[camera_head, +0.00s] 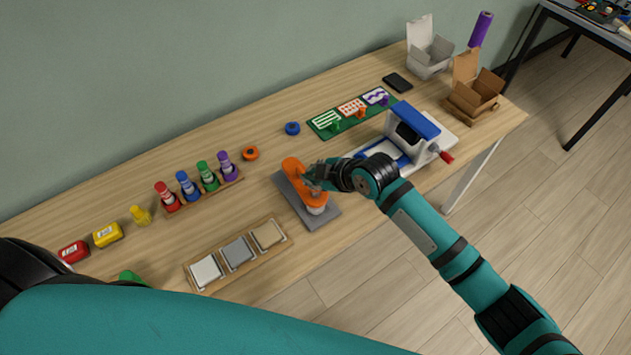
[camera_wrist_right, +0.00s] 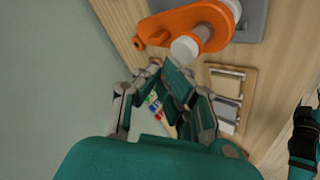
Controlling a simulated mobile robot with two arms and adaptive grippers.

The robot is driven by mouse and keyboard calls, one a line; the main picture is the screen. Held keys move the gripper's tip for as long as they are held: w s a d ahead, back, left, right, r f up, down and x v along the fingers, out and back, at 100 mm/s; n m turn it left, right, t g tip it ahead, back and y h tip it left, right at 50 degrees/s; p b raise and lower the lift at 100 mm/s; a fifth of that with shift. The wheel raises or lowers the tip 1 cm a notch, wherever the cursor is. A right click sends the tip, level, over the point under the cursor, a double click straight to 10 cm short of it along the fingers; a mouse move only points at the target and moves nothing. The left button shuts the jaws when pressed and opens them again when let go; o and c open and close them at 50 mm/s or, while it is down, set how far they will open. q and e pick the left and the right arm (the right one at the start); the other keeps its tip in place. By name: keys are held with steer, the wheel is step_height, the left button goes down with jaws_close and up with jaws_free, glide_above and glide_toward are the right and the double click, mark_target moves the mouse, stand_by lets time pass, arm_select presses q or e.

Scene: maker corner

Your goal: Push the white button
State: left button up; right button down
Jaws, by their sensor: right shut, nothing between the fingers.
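An orange device (camera_head: 293,170) with a white round part (camera_head: 316,210) stands on a grey base at the table's front middle. In the right wrist view, the white round part (camera_wrist_right: 186,48) is at the orange end, just beyond my fingertips. My right gripper (camera_head: 310,180) is shut and empty, at the orange device; whether it touches cannot be told. It also shows in the right wrist view (camera_wrist_right: 163,68). A white square pad (camera_head: 206,271) lies in a wooden tray left of the device. My left gripper is not in view.
The wooden tray (camera_head: 245,274) also holds a grey pad (camera_head: 238,251) and a tan pad (camera_head: 268,234). Several coloured bottles (camera_head: 208,176) stand in a rack behind. A blue-and-white press (camera_head: 412,125) stands to the right, near my right arm. Bare tabletop lies between them.

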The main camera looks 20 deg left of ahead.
steer(key=shift+f, duration=0.25)
steer(key=shift+f+b, duration=0.55)
steer(key=shift+f, duration=0.2)
stand_by(0.8)
steer(key=shift+r+p, duration=0.9)
steer(key=shift+r, duration=0.2)
step_height(320, 180, up, 5)
steer(key=p, duration=0.4)
steer(key=shift+r, duration=0.1)
steer(key=shift+s, duration=0.1)
stand_by(0.4)
